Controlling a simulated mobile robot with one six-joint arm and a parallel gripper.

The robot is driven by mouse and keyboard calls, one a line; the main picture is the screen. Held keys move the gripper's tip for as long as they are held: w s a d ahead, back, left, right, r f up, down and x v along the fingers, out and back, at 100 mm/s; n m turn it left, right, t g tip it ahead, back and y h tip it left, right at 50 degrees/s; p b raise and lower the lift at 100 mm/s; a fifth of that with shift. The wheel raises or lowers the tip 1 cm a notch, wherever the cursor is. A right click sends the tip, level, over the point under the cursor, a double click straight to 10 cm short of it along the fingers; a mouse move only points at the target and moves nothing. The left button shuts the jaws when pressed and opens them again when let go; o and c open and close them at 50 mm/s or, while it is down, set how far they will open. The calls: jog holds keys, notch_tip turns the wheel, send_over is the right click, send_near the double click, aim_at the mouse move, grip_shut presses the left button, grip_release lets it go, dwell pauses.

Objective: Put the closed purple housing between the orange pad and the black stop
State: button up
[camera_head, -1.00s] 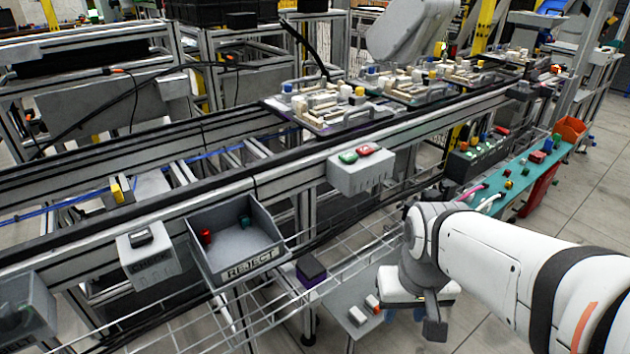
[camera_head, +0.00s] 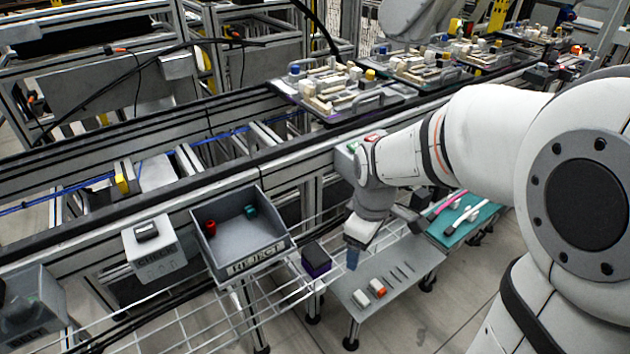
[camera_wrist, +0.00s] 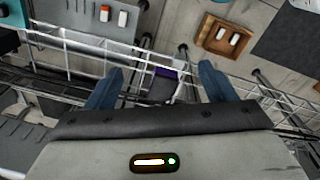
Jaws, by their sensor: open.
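The purple housing (camera_head: 316,262) is a small box with a dark top over a purple body. It sits by the wire rack, right of the REJECT bin. My gripper (camera_head: 353,259) points down just to its right, with blue fingers. In the wrist view my gripper (camera_wrist: 161,70) is open, and the housing (camera_wrist: 163,73) shows between its fingers, partly hidden by the gripper body. No contact is visible. I cannot make out the orange pad or the black stop for certain. Pallets with cream, blue and yellow fixtures (camera_head: 340,92) stand on the conveyor behind.
The grey REJECT bin (camera_head: 215,258) holds a red and a green piece. The CHECK box (camera_head: 155,262) is left of it. The wire rack (camera_head: 200,310) runs along the front. A grey table (camera_head: 405,262) holds white and orange-red pieces. A teal table (camera_head: 478,230) is beyond.

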jog(key=w+a+f+n+p, duration=0.2)
jog(key=w+a+n, duration=0.2)
jog(key=w+n, duration=0.15)
jog(key=n+p, duration=0.1)
jog(key=n, duration=0.7)
send_over(317, 253)
jog(key=shift+g, duration=0.4)
notch_tip(317, 253, down, 5)
jog(key=shift+w+d+r, duration=0.1)
jog(key=shift+d, duration=0.05)
jog(key=shift+w+f, duration=0.1)
jog(key=shift+f, duration=0.3)
jog(key=f, duration=0.3)
jog(key=f+b, duration=0.1)
jog(key=f, duration=0.3)
jog(key=shift+s+f, duration=0.2)
jog(key=shift+f, duration=0.05)
jog(key=shift+c, duration=0.5)
jog(key=c, duration=0.8)
